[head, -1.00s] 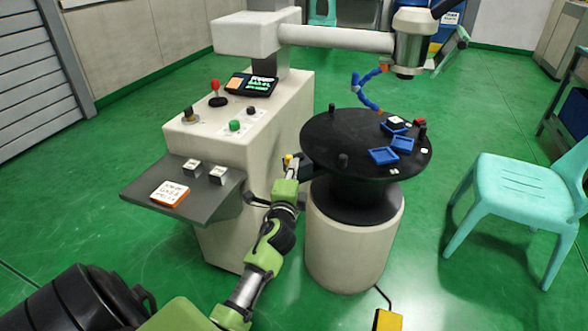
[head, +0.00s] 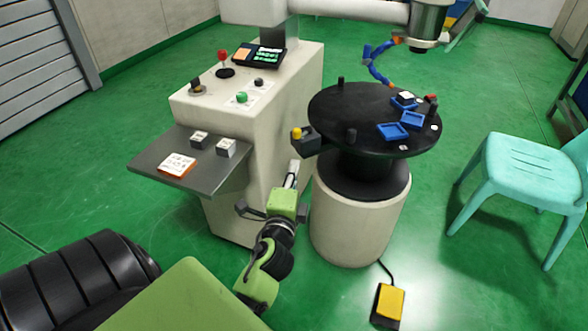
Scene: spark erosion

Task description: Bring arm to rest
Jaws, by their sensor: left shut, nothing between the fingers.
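My left arm, green and grey, reaches up from the bottom of the head view. Its gripper (head: 293,168) is shut and empty, in the gap between the white machine cabinet (head: 237,180) and the round pedestal (head: 357,219). The fingertips sit below the rim of the black round table (head: 345,104), near its left side. They look apart from the table, though the exact gap to the cabinet is hard to tell. My right gripper does not show.
Blue trays (head: 393,131) lie on the round table. A grey shelf (head: 207,173) holds two small blocks and an orange-edged card (head: 177,164). A yellow foot pedal (head: 389,302) lies on the floor, and a turquoise chair (head: 529,171) stands right. Green floor between pedestal and chair is clear.

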